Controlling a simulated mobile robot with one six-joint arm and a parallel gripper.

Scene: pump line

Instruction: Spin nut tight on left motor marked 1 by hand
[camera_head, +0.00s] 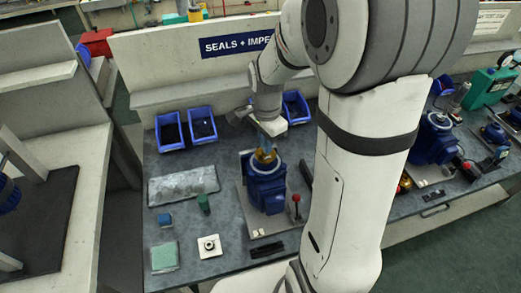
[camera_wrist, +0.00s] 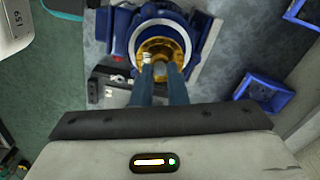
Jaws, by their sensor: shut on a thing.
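The left motor (camera_head: 266,192) is a blue upright body on a pale plate, standing left of my arm on the grey bench. A brass-coloured round part (camera_head: 263,156) sits in its top; it also shows in the wrist view (camera_wrist: 148,46) inside the blue housing (camera_wrist: 184,36). My gripper (camera_head: 265,146) points down over this brass part. In the wrist view its two fingers (camera_wrist: 160,66) straddle the centre and are shut on the nut, which is mostly hidden between them. I cannot read a mark 1 on the motor.
Blue bins (camera_head: 202,124) stand at the back of the bench. A grey tray (camera_head: 184,186), a green cylinder (camera_head: 203,204) and a white square block (camera_head: 209,246) lie left of the motor. A red-knobbed lever (camera_head: 296,204) stands close on its right. Another blue motor (camera_head: 433,140) is farther right.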

